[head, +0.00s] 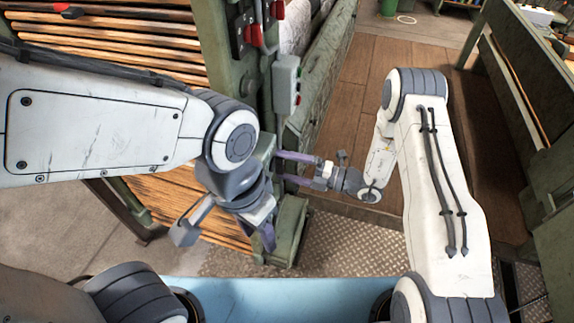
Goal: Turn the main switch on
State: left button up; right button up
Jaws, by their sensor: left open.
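Red-handled levers (255,36) sit on a dark panel on the green machine post, at the top centre. Which of these controls is the main switch I cannot tell. A grey box (286,84) with small buttons is fixed to the post below them. My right gripper (280,165) is open, its two purple fingers apart and pointing left at the post, below the grey box. Whether it touches the post is unclear. My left gripper (266,238) is open and points down in front of the lower post, its fingers partly overlapping in view.
Stacked wooden slats (120,40) fill the green frame at left. A green bench-like frame (520,90) stands at right. Wooden planks (340,90) and a metal tread plate (350,245) make the floor between. A green bin (389,7) stands far back.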

jog(key=b+v, duration=0.1)
jog(key=v, duration=0.9)
jog(key=shift+d+b, duration=0.25)
jog(key=shift+b, duration=0.05)
jog(key=shift+s, duration=0.1)
